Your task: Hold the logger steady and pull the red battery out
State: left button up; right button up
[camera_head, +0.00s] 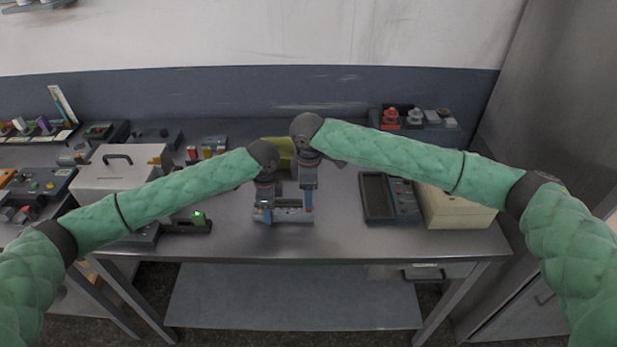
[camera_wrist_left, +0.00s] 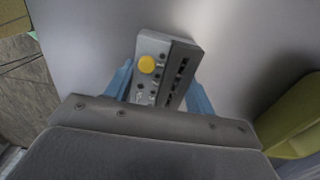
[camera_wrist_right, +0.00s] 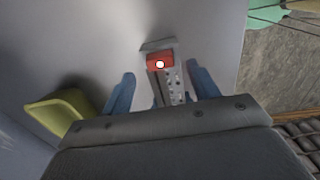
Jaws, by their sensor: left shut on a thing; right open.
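The logger (camera_head: 290,215) is a grey, flat block lying on the table in front of me. In the left wrist view, its end (camera_wrist_left: 151,47) has a yellow button and a dark slotted strip. My left gripper (camera_head: 264,212) is shut on the logger, with blue fingers on both sides. The red battery (camera_wrist_right: 160,61), with a white dot, sits at the logger's other end in the right wrist view. My right gripper (camera_wrist_right: 163,86) is open over that end, fingers apart on either side and not touching the battery. The battery is hidden in the head view.
A yellow-green bin (camera_head: 278,147) stands just behind the grippers. A dark tray with a panel (camera_head: 377,196) and a cream box (camera_head: 455,208) are to the right. A dark device with a green light (camera_head: 188,222) and a white case (camera_head: 110,172) are to the left.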

jog(key=shift+f, duration=1.6)
jog(key=shift+c, duration=0.4)
jog(key=c, duration=1.1)
jog(key=shift+o, duration=0.2)
jog(key=shift+r, duration=0.8)
jog(key=shift+r, duration=2.15)
